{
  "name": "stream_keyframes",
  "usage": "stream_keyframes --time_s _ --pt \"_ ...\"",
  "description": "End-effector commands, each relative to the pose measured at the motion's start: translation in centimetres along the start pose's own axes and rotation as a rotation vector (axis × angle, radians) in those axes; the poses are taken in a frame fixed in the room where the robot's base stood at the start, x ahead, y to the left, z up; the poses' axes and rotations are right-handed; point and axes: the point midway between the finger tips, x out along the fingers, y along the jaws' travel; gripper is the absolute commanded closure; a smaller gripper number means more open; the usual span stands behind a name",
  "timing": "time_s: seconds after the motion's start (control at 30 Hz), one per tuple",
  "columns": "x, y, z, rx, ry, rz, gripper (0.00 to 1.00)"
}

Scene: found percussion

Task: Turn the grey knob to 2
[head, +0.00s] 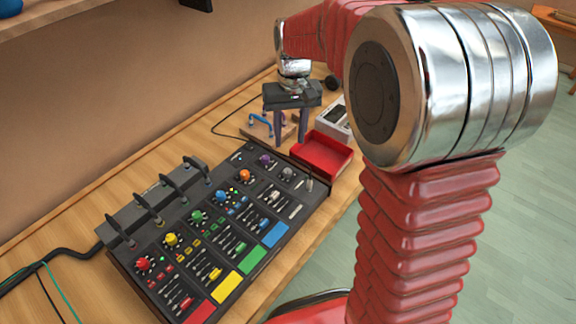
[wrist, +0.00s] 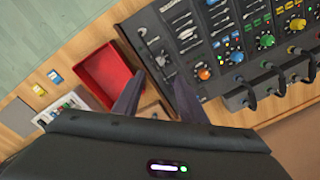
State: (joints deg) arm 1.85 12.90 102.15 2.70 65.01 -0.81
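The grey knob (head: 287,172) is on the far end section of the black mixing console (head: 122,262), just in front of the purple knob (head: 265,160). In the wrist view the grey knob (wrist: 163,60) appears small, near the gap between the fingertips. Its pointer and scale are too small to read. My gripper (head: 290,138) points down with its two dark fingers apart and nothing between them. In the head view it appears beyond the far end of the console, apart from the knob. The wrist view shows the open fingers (wrist: 158,76) too; one seems to cover the purple knob.
A red tray (head: 322,153) stands beside the console's far end, with a pale grey device (head: 335,120) behind it. Cable plugs (head: 168,184) stick up along the console's back edge. A blue-handled item (head: 260,120) lies near the wall. Orange (head: 245,175) and blue knobs are close by.

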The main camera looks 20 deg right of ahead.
Motion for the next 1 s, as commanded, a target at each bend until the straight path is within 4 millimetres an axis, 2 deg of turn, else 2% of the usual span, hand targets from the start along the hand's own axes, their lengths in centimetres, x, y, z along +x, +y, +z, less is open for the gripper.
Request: stream_keyframes --time_s 0.7,1.0 --pt "10.7 0.1 0.1 0.001 -0.003 0.0 0.62" --pt "12.2 0.1 0.0 0.001 0.001 0.0 0.62"
